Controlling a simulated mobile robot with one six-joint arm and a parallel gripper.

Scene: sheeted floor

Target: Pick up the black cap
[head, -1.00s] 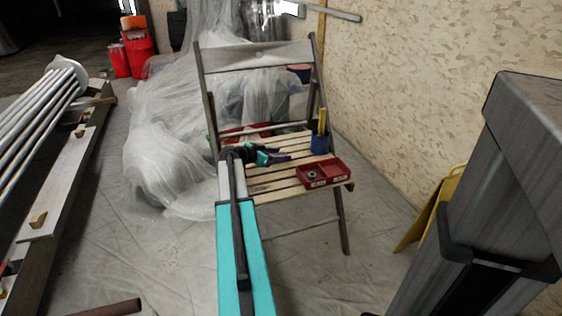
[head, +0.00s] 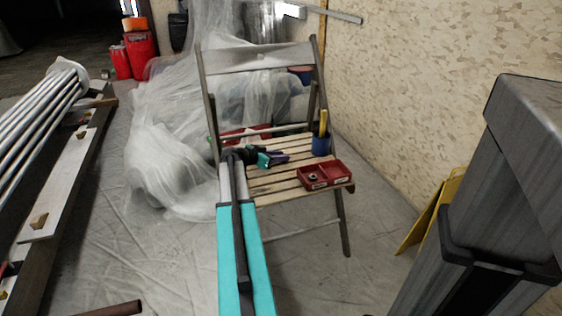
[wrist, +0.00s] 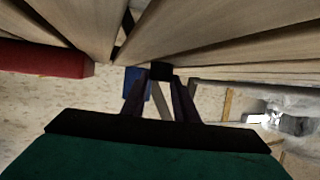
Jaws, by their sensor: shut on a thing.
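The black cap (wrist: 160,70) shows in the wrist view as a small dark block between the tips of my two dark fingers. My gripper (wrist: 160,84) is shut on it, with the wooden slats of the chair seat close by. In the head view my gripper (head: 285,158) is over the slatted seat of the folding chair (head: 262,182), left of the blue cup. I cannot make out the cap apart from the fingers there. I cannot tell whether the cap still touches the slats.
A red divided tray (head: 338,167) with a small dark ring-like piece lies at the seat's front right. A blue cup (head: 321,145) with a yellow stick stands behind it. The chair backrest (head: 258,59) rises behind. Plastic sheeting (head: 165,165) lies left; a patterned wall is right.

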